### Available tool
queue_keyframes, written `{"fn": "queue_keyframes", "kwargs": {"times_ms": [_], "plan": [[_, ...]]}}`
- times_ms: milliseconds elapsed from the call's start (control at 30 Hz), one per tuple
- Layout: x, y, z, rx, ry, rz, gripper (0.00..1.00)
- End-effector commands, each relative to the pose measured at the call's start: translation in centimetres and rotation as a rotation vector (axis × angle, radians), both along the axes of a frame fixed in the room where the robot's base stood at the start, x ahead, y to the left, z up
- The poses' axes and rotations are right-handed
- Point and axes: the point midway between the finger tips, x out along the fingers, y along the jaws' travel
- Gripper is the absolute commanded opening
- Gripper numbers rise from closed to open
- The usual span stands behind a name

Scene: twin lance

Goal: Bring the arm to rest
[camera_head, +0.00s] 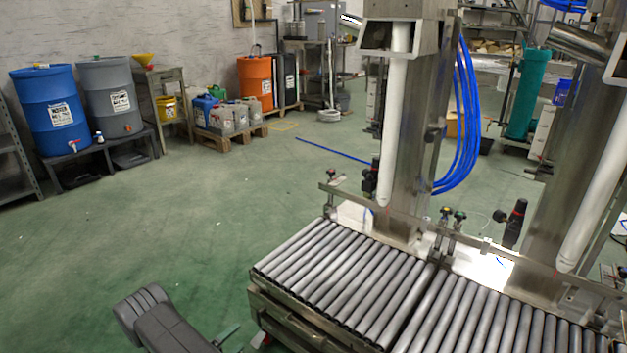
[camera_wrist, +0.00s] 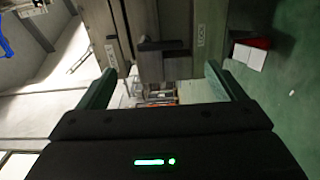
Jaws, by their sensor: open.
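My gripper (camera_wrist: 160,78) shows in the wrist view with its two dark green fingers spread wide apart. It is open, and nothing is seen held between the fingers. Beyond the fingers are grey block-like parts with lettering; I cannot tell what they belong to. In the head view a dark grey part of my arm is at the bottom left, over the green floor, left of the roller conveyor (camera_head: 345,285). My gripper's fingertips are not clearly seen in that view.
Two steel columns with white lances (camera_head: 396,120) stand behind the conveyor, with blue hoses (camera_head: 466,120) between them. A blue drum (camera_head: 50,105), a grey drum (camera_head: 112,95) and an orange drum (camera_head: 255,85) stand along the wall. The green floor (camera_head: 190,215) at left is open.

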Motion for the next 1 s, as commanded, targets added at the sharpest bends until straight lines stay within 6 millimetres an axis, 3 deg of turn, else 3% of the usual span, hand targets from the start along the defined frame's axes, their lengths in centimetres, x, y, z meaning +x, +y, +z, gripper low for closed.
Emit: {"fn": "queue_keyframes", "kwargs": {"times_ms": [200, 1000], "plan": [[-2.6, 2.1, 0.2, 0.001, -0.001, 0.003, 0.89], [8.2, -6.6, -0.2, 0.000, -0.001, -0.006, 0.89]]}}
